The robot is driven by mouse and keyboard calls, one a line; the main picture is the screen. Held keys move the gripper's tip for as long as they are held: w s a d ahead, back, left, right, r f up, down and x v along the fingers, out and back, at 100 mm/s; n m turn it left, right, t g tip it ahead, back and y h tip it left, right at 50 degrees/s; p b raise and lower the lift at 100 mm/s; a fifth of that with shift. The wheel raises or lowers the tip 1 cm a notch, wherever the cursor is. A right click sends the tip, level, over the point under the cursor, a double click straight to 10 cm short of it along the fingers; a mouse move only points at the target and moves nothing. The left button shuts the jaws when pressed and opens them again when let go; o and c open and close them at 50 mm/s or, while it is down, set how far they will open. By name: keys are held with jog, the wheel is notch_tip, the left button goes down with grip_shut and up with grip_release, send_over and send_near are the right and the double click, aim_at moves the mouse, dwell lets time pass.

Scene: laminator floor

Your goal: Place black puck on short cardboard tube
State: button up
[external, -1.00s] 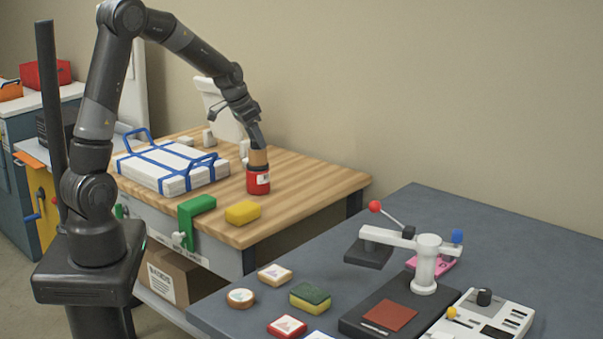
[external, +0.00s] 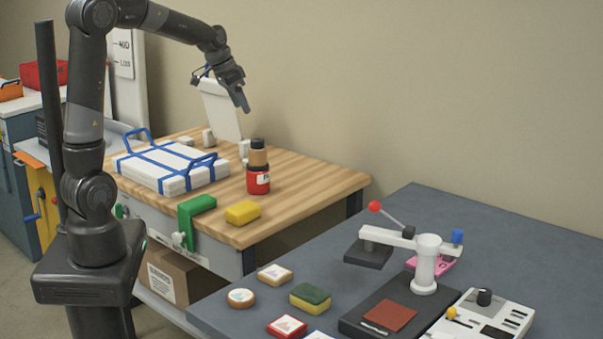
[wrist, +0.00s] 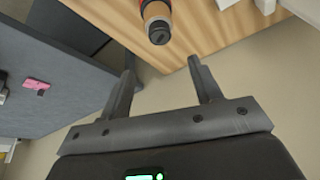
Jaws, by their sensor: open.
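The black puck (external: 258,143) sits on the upper end of the short brown cardboard tube (external: 258,158). The tube is upright above a red can with a white label (external: 258,183) on the wooden bench; I cannot tell whether it stands on the can or in it. In the wrist view the puck (wrist: 159,33) and tube (wrist: 156,11) show beyond my fingers. My gripper (external: 244,104) is open and empty, above and slightly left of the puck in the external view, apart from it. Its two fingers (wrist: 159,70) show spread in the wrist view.
A white box with blue straps (external: 172,166), a yellow block (external: 243,212) and a green clamp (external: 195,220) are on the bench. The grey table (external: 235,312) at the right holds a press (external: 427,265) and several small blocks. Bare wood lies right of the can.

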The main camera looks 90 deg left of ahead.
jog(key=s+d+r+m+t+h, duration=0.1)
jog(key=s+d+r+m, duration=0.15)
jog(key=d, duration=1.15)
jog(key=s+d+r+m, duration=0.1)
jog(key=s+d, duration=0.2)
jog(key=d, duration=1.1)
jog(key=s+d+f, duration=0.2)
jog(key=s+d, duration=0.5)
jog(key=d, duration=0.1)
jog(key=shift+f+m+h, duration=0.15)
jog(key=shift+m+h, duration=0.25)
jog(key=shift+m, duration=0.05)
jog(key=shift+o, duration=0.2)
